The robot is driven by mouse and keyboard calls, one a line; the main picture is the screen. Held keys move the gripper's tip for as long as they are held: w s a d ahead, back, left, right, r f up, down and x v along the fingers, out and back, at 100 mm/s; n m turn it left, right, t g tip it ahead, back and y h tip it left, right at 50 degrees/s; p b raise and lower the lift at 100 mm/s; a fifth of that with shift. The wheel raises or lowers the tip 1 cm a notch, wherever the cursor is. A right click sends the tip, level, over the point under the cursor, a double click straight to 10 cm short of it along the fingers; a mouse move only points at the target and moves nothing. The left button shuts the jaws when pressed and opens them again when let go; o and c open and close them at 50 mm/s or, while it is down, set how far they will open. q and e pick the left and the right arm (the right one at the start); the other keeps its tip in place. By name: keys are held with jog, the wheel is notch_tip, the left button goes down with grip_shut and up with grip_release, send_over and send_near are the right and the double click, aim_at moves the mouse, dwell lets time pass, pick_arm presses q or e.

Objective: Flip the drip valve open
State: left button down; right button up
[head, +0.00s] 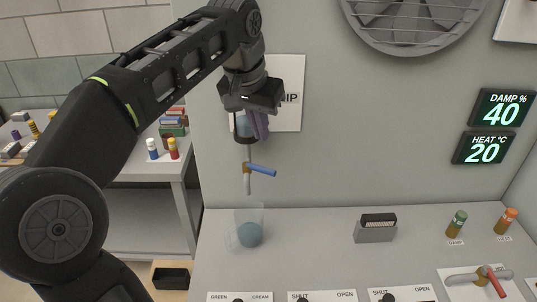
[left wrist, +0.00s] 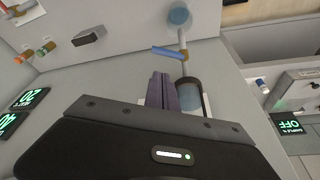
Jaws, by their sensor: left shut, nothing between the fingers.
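The drip valve's blue lever (head: 262,170) sticks out to the right of a small brass body (head: 247,167), slanting slightly down, on the thin pipe below a dark-rimmed reservoir (head: 243,136). The lever also shows in the left wrist view (left wrist: 168,52). My left gripper (head: 260,130) has its purple fingers together and empty. It is above the lever and in front of the reservoir, partly hiding it. In the left wrist view the fingertips (left wrist: 160,78) are apart from the lever. A clear beaker (head: 250,234) with blue liquid stands below the pipe. My right gripper is out of view.
A wall sign (head: 290,75) is partly hidden behind my gripper. A grey holder (head: 375,232) and two capped bottles (head: 456,224) (head: 506,220) stand on the bench. A red-handled valve (head: 494,280) is at the front right. Displays (head: 501,108) read damp 40 and heat 20.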

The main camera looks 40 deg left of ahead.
aim_at(261, 169)
pick_arm(q)
jog(key=x, duration=1)
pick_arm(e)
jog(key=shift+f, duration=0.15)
